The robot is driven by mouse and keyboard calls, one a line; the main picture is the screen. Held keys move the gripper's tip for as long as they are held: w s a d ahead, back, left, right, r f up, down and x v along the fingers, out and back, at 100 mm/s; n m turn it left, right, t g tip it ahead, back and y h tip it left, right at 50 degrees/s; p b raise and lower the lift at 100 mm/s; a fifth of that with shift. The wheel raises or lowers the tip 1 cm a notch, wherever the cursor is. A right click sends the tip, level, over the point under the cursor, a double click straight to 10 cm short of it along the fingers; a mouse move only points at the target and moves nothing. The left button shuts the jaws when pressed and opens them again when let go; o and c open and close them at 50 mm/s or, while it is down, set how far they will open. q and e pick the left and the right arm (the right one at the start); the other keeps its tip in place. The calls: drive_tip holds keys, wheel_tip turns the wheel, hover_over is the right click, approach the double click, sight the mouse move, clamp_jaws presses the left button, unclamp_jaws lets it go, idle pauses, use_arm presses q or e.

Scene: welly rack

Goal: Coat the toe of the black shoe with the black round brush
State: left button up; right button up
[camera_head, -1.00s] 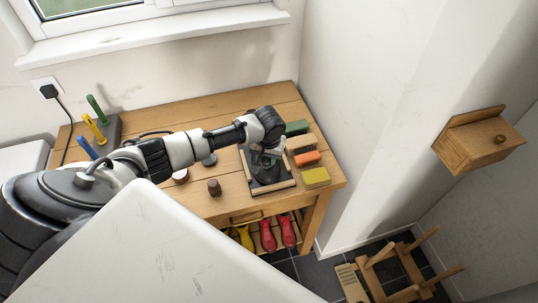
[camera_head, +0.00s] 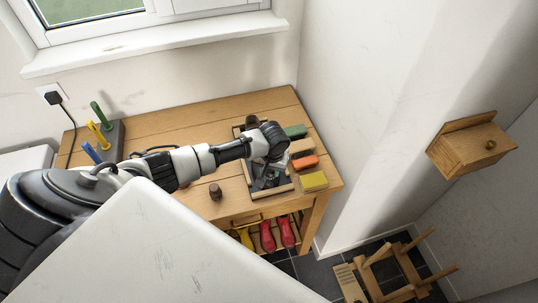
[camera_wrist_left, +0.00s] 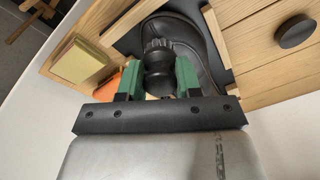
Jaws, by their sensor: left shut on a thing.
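My left gripper (camera_wrist_left: 158,74) has green fingers and is shut on the black round brush (camera_wrist_left: 158,52), whose ridged end points away from the gripper. The black shoe (camera_wrist_left: 190,24) lies behind the brush in the left wrist view, inside a wooden-edged tray (camera_wrist_left: 222,45). The brush overlaps the shoe in that view; I cannot tell whether they touch. In the head view, my left gripper (camera_head: 268,176) is over the tray (camera_head: 285,189) at the table's right end, and my arm hides much of the shoe. My right gripper is not in view.
Green (camera_head: 295,131), orange (camera_head: 305,162) and yellow (camera_head: 314,181) blocks line the tray's right side. A small brown pot (camera_head: 215,191) stands left of the tray. Coloured pegs (camera_head: 100,115) rise at the table's left. A wooden box (camera_head: 471,148) hangs on the right wall.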

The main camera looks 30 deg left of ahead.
use_arm(q)
drive_tip(key=shift+s+d+f, duration=0.25)
drive_tip(key=shift+s+d, duration=0.3)
drive_tip(key=shift+d, duration=0.1)
drive_tip(key=shift+s+d+f, duration=0.2)
drive_tip(key=shift+s+d, duration=0.35)
drive_tip(key=shift+d, duration=0.1)
drive_tip(key=shift+w+a+r, duration=0.15)
drive_tip(key=shift+w+a, duration=1.1)
drive_tip(key=shift+a, duration=0.2)
drive_tip(key=shift+w+a+r+b, duration=0.1)
drive_tip(key=shift+w+a+b, duration=0.35)
drive_tip(key=shift+w+a, duration=0.5)
drive_tip(key=shift+a+r, duration=0.1)
drive_tip(key=shift+a, duration=0.1)
drive_tip(key=shift+a+r, duration=0.1)
drive_tip(key=shift+a+r+p, duration=0.1)
drive_tip(key=shift+r+p, duration=0.4)
drive_tip(key=shift+r, duration=0.45)
drive_tip(key=r, duration=0.3)
drive_tip(key=shift+s+d+r, duration=0.15)
drive_tip(key=shift+d+r, duration=0.2)
